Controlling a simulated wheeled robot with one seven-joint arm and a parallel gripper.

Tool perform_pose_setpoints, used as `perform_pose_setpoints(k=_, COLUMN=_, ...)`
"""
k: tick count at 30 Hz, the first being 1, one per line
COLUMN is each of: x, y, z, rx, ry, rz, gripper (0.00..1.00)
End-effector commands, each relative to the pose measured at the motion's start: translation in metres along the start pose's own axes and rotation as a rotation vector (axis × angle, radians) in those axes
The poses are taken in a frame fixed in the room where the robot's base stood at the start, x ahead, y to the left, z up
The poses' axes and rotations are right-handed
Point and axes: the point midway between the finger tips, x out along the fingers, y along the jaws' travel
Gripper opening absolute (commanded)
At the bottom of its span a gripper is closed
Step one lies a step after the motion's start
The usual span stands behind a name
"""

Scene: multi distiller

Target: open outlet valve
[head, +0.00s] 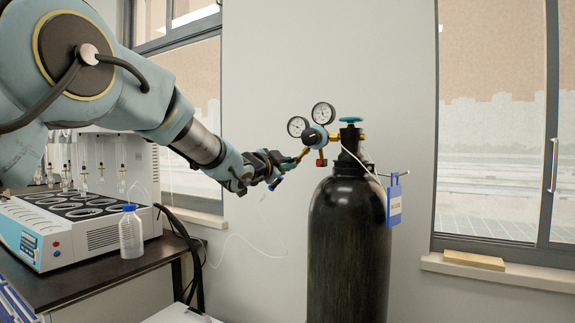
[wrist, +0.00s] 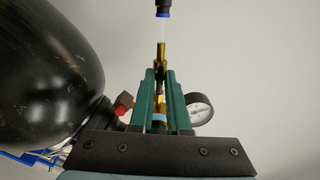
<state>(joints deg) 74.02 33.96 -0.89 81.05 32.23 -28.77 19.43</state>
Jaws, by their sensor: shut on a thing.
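A black gas cylinder (head: 347,250) stands upright right of centre. A brass regulator (head: 330,138) with two round gauges sits at its top left, and its outlet points left toward my arm. My gripper (head: 296,160) is at that outlet. In the wrist view the green fingers of my gripper (wrist: 163,90) are shut around the small outlet valve (wrist: 158,77). The fingers hide most of the valve, so I cannot tell how far its handle is turned. A brass stem (wrist: 161,52) runs on past the fingertips to a black fitting with a blue ring (wrist: 163,10).
A teal cylinder handwheel (head: 350,120) tops the bottle, and a blue tag (head: 394,204) hangs at its right. In the wrist view a gauge (wrist: 200,108) is close to the right finger. A bench with a white distiller (head: 80,228) and a plastic bottle (head: 131,232) is at left.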

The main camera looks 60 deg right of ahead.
Motion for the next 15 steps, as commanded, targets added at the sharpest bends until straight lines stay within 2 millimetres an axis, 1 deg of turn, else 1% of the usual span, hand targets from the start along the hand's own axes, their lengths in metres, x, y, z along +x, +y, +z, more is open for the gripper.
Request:
perform_pose_setpoints(k=6, x=-0.0003, y=-0.0010, z=0.0018, rx=-0.053, ry=-0.003, rz=-0.001, gripper=0.00)
perform_pose_setpoints(k=15, x=-0.0001, y=-0.0003, z=0.0015, rx=-0.066, ry=-0.003, rz=0.000, gripper=0.00)
